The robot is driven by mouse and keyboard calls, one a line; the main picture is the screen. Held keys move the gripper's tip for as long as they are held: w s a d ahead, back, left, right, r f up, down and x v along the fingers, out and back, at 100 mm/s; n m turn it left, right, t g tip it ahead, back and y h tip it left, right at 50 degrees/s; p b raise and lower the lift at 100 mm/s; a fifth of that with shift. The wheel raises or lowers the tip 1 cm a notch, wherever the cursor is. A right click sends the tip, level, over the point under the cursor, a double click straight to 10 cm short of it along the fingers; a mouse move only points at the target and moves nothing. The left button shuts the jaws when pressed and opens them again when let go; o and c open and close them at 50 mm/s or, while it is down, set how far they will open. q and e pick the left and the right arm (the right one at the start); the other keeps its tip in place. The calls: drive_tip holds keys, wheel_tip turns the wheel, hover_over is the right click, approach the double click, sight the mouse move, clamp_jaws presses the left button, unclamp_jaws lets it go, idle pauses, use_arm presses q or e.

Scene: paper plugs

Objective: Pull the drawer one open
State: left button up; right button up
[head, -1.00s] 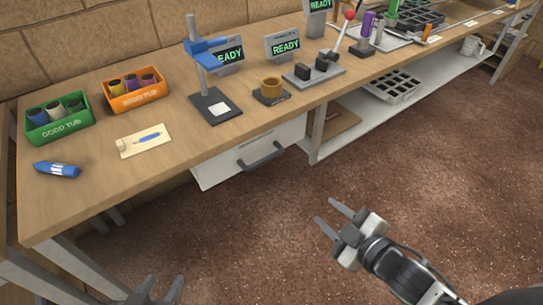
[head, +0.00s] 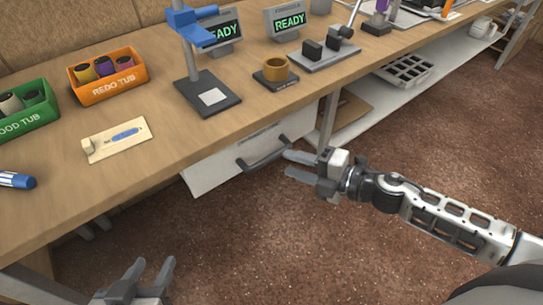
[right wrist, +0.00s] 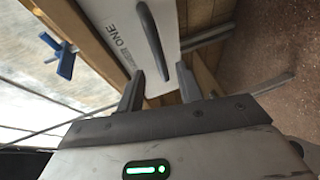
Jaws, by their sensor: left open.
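Drawer one has a white front (head: 213,170) under the table's front edge in the head view and looks shut. Its dark bar handle (head: 265,153) runs across the front. In the right wrist view the drawer front (right wrist: 110,15) carries the label "ONE", and the handle (right wrist: 150,38) lies ahead of the fingers. My right gripper (head: 288,164) is open and empty, just right of the handle, with its fingertips close to it; contact is not clear. Its two spread fingers also show in the right wrist view (right wrist: 160,82). My left gripper (head: 153,268) is open and empty, low in front of the table.
The wooden table (head: 90,185) holds a green tub (head: 35,125), an orange tub (head: 108,88), a card (head: 115,140), a blue marker (head: 15,180) and a blue-armed stand (head: 190,60). A table leg (head: 327,120) stands right of the drawer. The floor in front is clear.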

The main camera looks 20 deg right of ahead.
sight(274, 159)
drive_tip(key=x, duration=0.6)
drive_tip(key=shift+w+a, duration=0.15)
drive_tip(key=shift+w, duration=0.05)
drive_tip(key=shift+c, duration=0.4)
clamp_jaws()
